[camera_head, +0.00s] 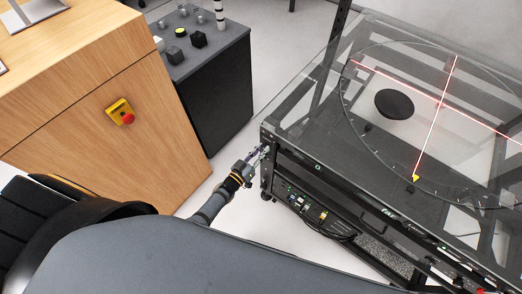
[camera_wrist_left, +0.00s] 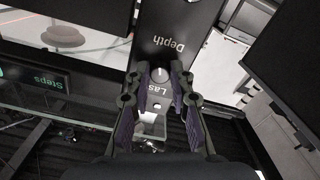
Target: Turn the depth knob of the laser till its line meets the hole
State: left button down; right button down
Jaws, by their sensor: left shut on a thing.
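My left gripper (camera_head: 264,153) is at the near left corner of the turntable frame. In the left wrist view my left gripper (camera_wrist_left: 161,75) is shut on the small round depth knob (camera_wrist_left: 160,72), below the upside-down "Depth" label (camera_wrist_left: 167,45). A partly covered "Las…" label shows between the fingers. Two red laser lines (camera_head: 483,126) cross on the round glass turntable (camera_head: 350,110). A black oval (camera_head: 394,104), perhaps the hole, lies left of the crossing and apart from both lines. My right gripper is not in view.
A wooden cabinet (camera_head: 90,110) with a yellow-and-red emergency button (camera_head: 121,112) stands at left. Behind it is a dark box (camera_head: 215,90) with knobs. Pale floor is free between these and the turntable frame (camera_head: 300,163). A "Steps" display (camera_wrist_left: 42,79) shows in the wrist view.

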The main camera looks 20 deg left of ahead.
pick_arm(q)
jog(key=shift+f, duration=0.1)
dwell(0.3)
jog(key=c, duration=1.2)
grip_release()
jog(key=v, duration=1.2)
